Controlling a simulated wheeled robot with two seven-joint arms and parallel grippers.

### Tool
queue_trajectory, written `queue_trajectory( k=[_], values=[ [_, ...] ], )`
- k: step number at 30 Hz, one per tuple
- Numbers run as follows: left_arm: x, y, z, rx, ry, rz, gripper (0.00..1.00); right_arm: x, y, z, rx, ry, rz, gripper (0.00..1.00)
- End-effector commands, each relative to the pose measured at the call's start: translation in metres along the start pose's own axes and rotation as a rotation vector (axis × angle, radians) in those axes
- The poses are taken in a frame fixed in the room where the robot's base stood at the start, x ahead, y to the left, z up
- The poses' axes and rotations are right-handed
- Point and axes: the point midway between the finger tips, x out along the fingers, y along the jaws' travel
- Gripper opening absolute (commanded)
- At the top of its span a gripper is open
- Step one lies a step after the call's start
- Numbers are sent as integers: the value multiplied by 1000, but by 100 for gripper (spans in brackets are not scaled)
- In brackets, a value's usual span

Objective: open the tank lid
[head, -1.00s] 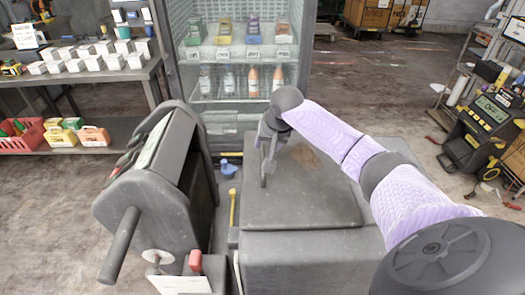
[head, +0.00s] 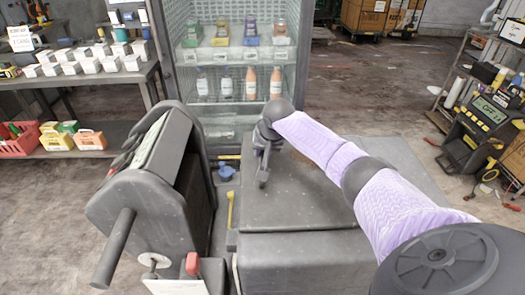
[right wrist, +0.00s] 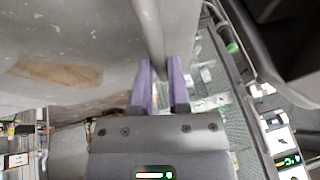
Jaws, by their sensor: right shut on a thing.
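The grey tank (head: 300,262) stands in front of me in the head view, with its flat, scuffed lid (head: 310,205) on top. The lid looks down, without a clear gap. My right gripper (head: 263,178) is at the lid's left side, pointing down. In the right wrist view, its purple fingers (right wrist: 160,78) are shut on a grey bar, the lid handle (right wrist: 150,32). The lid's surface (right wrist: 90,35) with a brown patch fills the left of that view. My right forearm hides part of the lid in the head view. My left gripper is not in view.
A grey machine (head: 150,190) with a side bar stands close at left. A glass-front cabinet (head: 235,75) with bottles is behind the tank. A blue item (head: 226,171) and yellow bar (head: 230,208) lie between. A shelf (head: 100,80) with boxes stands at left; open floor lies behind at right.

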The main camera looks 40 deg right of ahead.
Motion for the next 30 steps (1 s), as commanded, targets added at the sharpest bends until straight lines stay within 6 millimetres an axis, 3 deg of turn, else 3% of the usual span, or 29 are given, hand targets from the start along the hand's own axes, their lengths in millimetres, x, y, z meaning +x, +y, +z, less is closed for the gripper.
queue_trajectory(
  k=[10,30],
  values=[
    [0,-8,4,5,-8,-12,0,0,0,0,0,-1,1,0],
    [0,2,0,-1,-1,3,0,0,0,0,0,-1,1,0]
  ],
)
